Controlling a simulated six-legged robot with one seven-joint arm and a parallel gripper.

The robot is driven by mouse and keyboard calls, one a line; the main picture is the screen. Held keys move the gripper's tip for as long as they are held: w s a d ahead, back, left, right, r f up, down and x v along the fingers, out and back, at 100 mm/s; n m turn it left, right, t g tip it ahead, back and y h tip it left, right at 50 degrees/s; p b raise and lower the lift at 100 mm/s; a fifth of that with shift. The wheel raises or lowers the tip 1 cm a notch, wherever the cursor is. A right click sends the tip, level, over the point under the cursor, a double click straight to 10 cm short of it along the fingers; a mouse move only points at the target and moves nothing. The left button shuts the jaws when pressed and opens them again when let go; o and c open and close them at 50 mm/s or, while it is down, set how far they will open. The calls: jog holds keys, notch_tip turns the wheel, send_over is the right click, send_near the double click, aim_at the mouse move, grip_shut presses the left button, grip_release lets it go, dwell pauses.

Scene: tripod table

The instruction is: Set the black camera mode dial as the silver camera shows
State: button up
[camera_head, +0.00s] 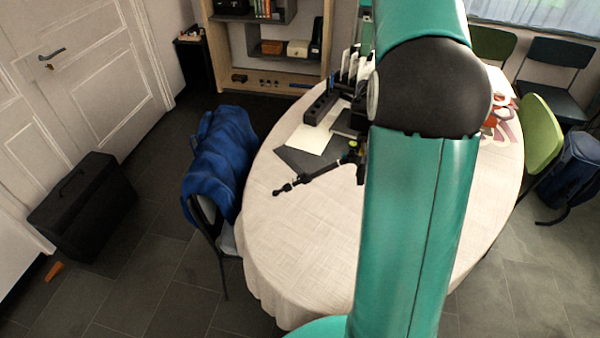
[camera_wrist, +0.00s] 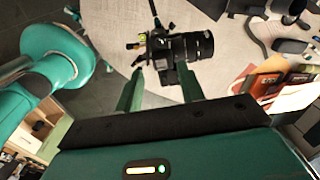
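The black camera (camera_wrist: 178,48) shows in the wrist view just beyond my fingertips, its lens pointing right. It is fixed to a black tripod, whose dark leg (camera_wrist: 154,12) runs to the top edge. In the head view a tripod part (camera_head: 312,179) reaches out left over the table, and my arm hides most of the rest. My gripper (camera_wrist: 160,70) is open, with its two teal fingers apart and the camera's lower part in line with the gap. I cannot tell whether they touch. The mode dial is too small to make out. I cannot pick out the silver camera.
The oval table (camera_head: 290,235) has a pale cloth. A white sheet (camera_head: 311,139), dark flat items and a black organiser (camera_head: 320,107) lie at its back left. A chair with a blue jacket (camera_head: 222,150) stands at left, a green chair (camera_head: 541,135) at right. The front left tabletop is clear.

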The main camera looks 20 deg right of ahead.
jog(key=s+a+f+n+t, duration=0.1)
jog(key=s+a+n, duration=0.3)
jog(key=a+n, duration=0.25)
jog(key=s+a+n+t, duration=0.2)
jog(key=s+a+n, duration=0.25)
jog(key=a, duration=0.35)
jog(key=s+a+f+n+t, duration=0.2)
jog(key=s+a+f+n, duration=0.7)
jog(key=s+f+n, duration=0.2)
jog(key=shift+s+a+n, duration=0.15)
jog(key=shift+a+n, duration=0.15)
jog(key=f, duration=0.1)
jog(key=s+a+f+n, duration=0.1)
jog(key=s+f+n, duration=0.1)
jog(key=shift+s+a+f+t, duration=0.2)
jog(key=shift+s+a+t, duration=0.05)
jog(key=shift+t, duration=0.05)
